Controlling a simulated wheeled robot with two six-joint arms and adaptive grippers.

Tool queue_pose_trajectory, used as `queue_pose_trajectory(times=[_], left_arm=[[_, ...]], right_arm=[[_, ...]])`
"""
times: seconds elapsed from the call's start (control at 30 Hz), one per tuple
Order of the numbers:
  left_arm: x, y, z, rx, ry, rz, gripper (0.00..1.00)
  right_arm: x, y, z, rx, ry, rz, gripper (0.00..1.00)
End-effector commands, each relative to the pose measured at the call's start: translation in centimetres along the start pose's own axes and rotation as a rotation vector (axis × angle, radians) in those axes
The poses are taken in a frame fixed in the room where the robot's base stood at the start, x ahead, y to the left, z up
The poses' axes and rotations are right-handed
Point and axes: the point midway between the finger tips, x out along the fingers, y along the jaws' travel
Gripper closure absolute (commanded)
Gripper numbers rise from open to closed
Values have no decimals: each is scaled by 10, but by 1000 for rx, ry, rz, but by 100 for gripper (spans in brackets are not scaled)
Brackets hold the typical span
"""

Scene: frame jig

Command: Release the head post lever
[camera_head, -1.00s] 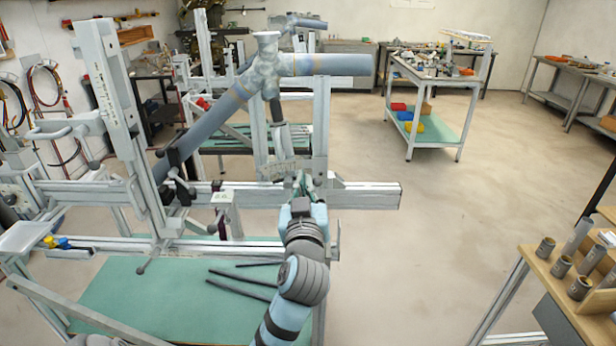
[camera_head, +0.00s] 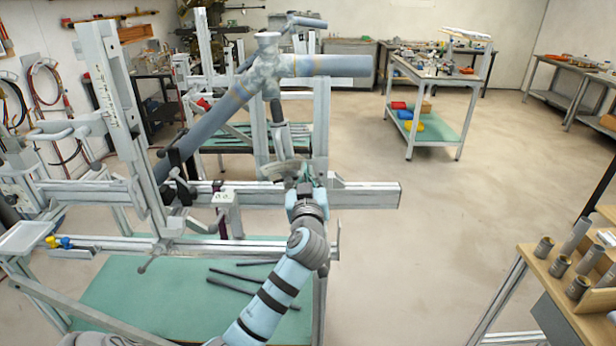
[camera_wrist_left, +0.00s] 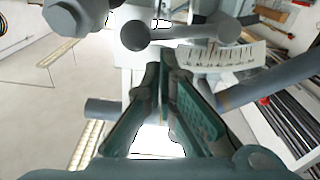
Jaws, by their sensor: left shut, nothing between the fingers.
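In the left wrist view a grey lever with a round knob (camera_wrist_left: 135,36) lies across the top, just beyond my fingertips; I take it for the head post lever. A pale curved scale plate (camera_wrist_left: 225,56) with dark marks is beside it. My left gripper (camera_wrist_left: 170,66) is shut and empty, its tips just below the lever bar; I cannot tell whether they touch it. In the head view the left gripper (camera_head: 304,186) is at the jig's cross beam (camera_head: 365,195), under the blue-grey bicycle frame (camera_head: 325,66). The lever is hardly distinguishable there. My right gripper is not in view.
The upright rail (camera_head: 108,95) of the jig stands at left, with a small tray (camera_head: 25,237) nearby. Dark rods (camera_head: 230,286) lie on the green shelf (camera_head: 140,300) below. A bench with cylinders (camera_head: 555,265) is at lower right. The floor right of the jig is clear.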

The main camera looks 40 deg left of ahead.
Motion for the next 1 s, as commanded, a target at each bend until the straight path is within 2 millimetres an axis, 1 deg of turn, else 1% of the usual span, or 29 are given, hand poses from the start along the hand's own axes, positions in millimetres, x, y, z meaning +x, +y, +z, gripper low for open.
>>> queue_pose_trajectory(times=[0.1, 0.47, 1.0], left_arm=[[-2, 0, 4, 0, 0, 0, 100], [-2, 0, 4, 7, 0, 1, 100], [-2, 3, 9, 94, 0, 7, 100]], right_arm=[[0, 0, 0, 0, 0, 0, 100], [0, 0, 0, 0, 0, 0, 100], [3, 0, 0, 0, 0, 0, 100]])
